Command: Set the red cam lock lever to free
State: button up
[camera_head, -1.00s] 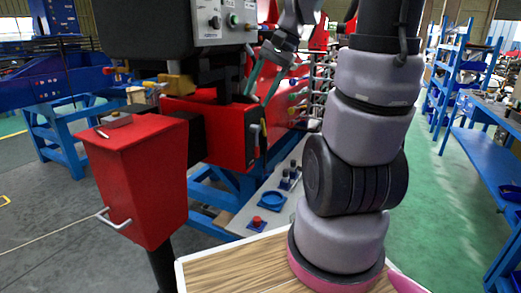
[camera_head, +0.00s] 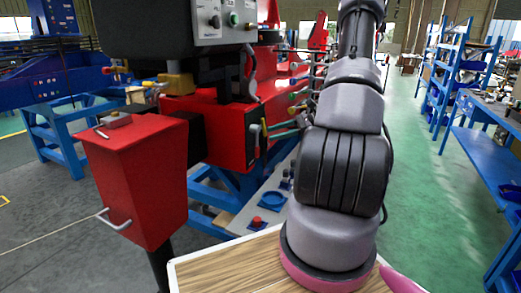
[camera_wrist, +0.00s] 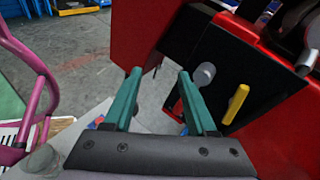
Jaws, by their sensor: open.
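The black panel (camera_wrist: 222,78) on the side of a red housing (camera_head: 222,132) carries a grey round-ended lever (camera_wrist: 204,75) and a yellow handle (camera_wrist: 236,104). My gripper (camera_wrist: 160,76) is open and empty, with two teal fingers apart. In the wrist view its right finger lies just left of the grey lever and overlaps the panel's edge; contact cannot be told. In the head view my gripper (camera_head: 269,132) is right of the panel, close to it, and the lever there is small and partly hidden.
A red box with a metal handle (camera_head: 138,180) stands at the left. A grey control box (camera_head: 224,20) hangs above the housing. A blue-edged bench plate with a red button (camera_head: 256,222) lies below. Blue shelves (camera_head: 458,75) stand at the right beside clear green floor.

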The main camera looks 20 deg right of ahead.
aim_at(257, 142)
jog(key=w+d+f+m+t, duration=0.1)
jog(key=d+f+m+t, duration=0.55)
jog(key=f, duration=0.35)
jog(key=x, duration=1)
jog(key=shift+w+a, duration=0.2)
jog(key=shift+n+g, duration=0.25)
grip_shut()
dwell(0.4)
